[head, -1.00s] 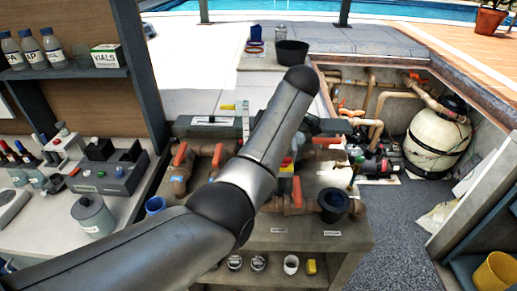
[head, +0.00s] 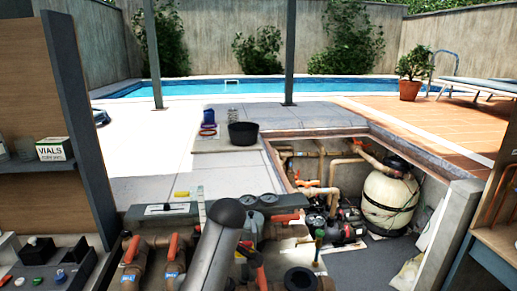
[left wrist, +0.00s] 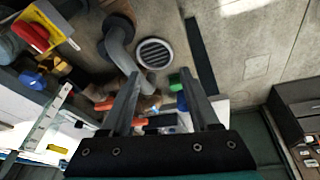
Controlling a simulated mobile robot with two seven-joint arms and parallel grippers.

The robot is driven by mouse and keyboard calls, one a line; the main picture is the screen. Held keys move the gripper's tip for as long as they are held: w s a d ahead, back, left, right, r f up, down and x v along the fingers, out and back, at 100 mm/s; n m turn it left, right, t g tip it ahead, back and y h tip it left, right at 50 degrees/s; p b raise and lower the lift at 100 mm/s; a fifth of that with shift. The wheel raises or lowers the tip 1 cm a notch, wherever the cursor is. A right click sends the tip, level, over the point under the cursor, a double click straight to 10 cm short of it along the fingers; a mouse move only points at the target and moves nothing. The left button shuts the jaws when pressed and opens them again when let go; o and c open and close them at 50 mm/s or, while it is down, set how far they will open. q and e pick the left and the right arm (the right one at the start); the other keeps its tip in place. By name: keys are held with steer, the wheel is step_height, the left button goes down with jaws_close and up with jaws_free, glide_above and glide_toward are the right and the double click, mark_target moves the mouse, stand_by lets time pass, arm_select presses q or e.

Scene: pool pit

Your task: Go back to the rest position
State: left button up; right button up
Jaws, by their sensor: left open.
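In the head view my left arm rises from the bottom edge, its grey link in front of the pipe bench; its gripper is out of that view. In the left wrist view my left gripper (left wrist: 160,98) is open, its two dark fingers apart with nothing held between them. Beyond the fingers are grey and orange pipe parts, a round grated drain (left wrist: 155,53) and a concrete surface. My right gripper is in neither view.
The bench with orange-handled valves (head: 172,247) is close in front. The equipment pit holds a cream filter tank (head: 388,203) and copper pipes. A black bucket (head: 243,133) stands on the paving. A shelf with a vials box (head: 54,149) is at left.

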arm_select(q)
steer(key=s+a+f+m+t+h, duration=0.1)
steer(key=s+a+f+m, duration=0.1)
steer(key=s+f+m, duration=0.4)
steer(key=s+a+f+m+h, duration=0.1)
steer(key=s+a+f+m, duration=0.2)
steer(key=s, duration=0.6)
steer(key=s+d+r+m+t+h, duration=0.1)
steer(key=s+r+m, duration=0.1)
steer(key=s+m, duration=0.95)
steer(key=s+f+n+g+b, duration=0.15)
steer(key=f+b, duration=0.25)
steer(key=f, duration=1.1)
steer(key=s+f+n+t+b, duration=0.15)
steer(key=f+b, duration=0.35)
steer(key=f, duration=1)
steer(key=s+a+f+g+b, duration=0.1)
steer(key=s+f+b, duration=0.3)
steer(key=s+f, duration=0.4)
steer(key=s+a+f+m+g+b, duration=0.1)
steer(key=s+f+b, duration=0.2)
steer(key=s+f, duration=0.5)
steer(key=shift+s+a+f+b, duration=0.15)
steer(key=shift+a+f+b, duration=0.2)
steer(key=shift+f, duration=2.95)
steer(key=shift+d, duration=0.1)
